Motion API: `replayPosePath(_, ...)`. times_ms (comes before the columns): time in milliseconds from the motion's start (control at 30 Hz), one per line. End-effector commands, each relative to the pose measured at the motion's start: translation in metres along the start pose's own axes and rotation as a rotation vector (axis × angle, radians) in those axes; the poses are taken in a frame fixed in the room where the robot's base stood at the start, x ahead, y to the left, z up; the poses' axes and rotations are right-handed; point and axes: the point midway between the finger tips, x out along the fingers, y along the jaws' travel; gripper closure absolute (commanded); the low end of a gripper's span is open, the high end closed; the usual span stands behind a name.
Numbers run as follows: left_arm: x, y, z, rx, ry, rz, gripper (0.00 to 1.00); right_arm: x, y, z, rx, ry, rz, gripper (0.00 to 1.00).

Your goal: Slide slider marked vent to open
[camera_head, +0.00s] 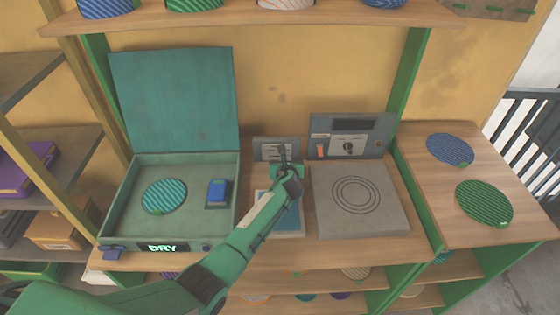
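My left arm comes in from the lower left, and its gripper (284,154) is in front of a small grey panel (262,149) at the back of the bench. The fingertips are at or very near the panel's face; I cannot tell whether they touch it. The gripper hides the middle of the panel, including any slider there. No marking reading vent is legible, and I cannot tell whether the fingers are open or shut. My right gripper is not in view.
Left is an open teal case (172,100) with a striped disc (164,196), a blue block (217,191) and a DRY display (162,247). Right is a grey plate unit (335,215) with a control panel (375,132). Striped plates (484,203) lie on the right side table.

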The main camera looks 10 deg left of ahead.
Motion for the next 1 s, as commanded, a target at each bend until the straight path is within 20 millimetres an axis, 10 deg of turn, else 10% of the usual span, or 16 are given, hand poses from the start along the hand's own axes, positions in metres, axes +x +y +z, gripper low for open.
replayPosePath(100, -0.001, -0.003, 0.000, -0.002, 0.000, -0.006, 1.00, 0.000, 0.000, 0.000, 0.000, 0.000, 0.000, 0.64)
replayPosePath(233, -0.001, -0.003, 0.000, -0.002, 0.000, -0.005, 0.65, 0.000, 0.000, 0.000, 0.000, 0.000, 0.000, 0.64)
replayPosePath(667, -0.009, -0.001, 0.000, -0.003, 0.000, -0.002, 0.65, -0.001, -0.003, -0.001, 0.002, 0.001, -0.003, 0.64)
replayPosePath(1000, -0.060, -0.002, -0.001, -0.003, -0.001, -0.005, 0.65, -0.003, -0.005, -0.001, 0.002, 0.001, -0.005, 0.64)
